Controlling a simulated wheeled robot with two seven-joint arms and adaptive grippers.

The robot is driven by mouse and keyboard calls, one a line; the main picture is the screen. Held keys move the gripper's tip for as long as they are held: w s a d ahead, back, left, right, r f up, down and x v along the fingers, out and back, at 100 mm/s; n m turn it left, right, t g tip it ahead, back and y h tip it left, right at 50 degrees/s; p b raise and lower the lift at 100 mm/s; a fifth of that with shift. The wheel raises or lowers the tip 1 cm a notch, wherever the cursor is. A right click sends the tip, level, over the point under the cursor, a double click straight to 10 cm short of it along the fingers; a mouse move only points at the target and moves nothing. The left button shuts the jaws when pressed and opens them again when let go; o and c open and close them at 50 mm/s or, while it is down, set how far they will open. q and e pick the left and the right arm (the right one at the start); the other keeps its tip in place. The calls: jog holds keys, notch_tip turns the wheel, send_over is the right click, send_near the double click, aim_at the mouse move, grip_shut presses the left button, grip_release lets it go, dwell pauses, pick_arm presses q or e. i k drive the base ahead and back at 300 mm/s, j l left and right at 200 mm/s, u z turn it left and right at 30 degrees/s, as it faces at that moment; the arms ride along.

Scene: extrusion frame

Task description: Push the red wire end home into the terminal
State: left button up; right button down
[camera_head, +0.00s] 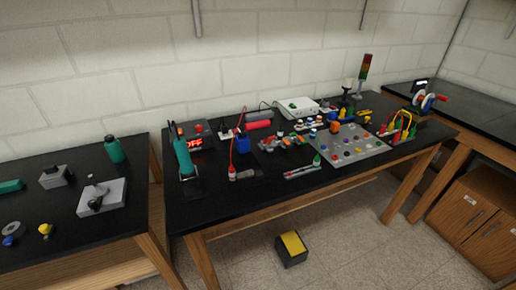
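Neither of my grippers shows in the head view. At the right end of that bench, several red and yellow wires (404,117) arch over a row of coloured terminals (397,133). The wire ends and terminal openings are too small to make out. I cannot tell which red wire end is the task's, or whether it is seated in a terminal.
A grey panel with coloured knobs (348,146) lies left of the terminals. A red-topped signal tower (364,71) stands behind. A teal tool (183,155) stands at the bench's left end. A yellow-topped box (291,247) sits on the floor. The bench's front strip (260,196) is mostly clear.

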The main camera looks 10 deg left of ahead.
aim_at(231, 173)
jog(key=i+l+u, duration=0.1)
jog(key=l+u, duration=0.3)
jog(key=l, duration=0.15)
jog(key=l+u, duration=0.4)
jog(key=l, duration=0.15)
jog(key=l+u, duration=0.4)
jog(key=l, duration=0.15)
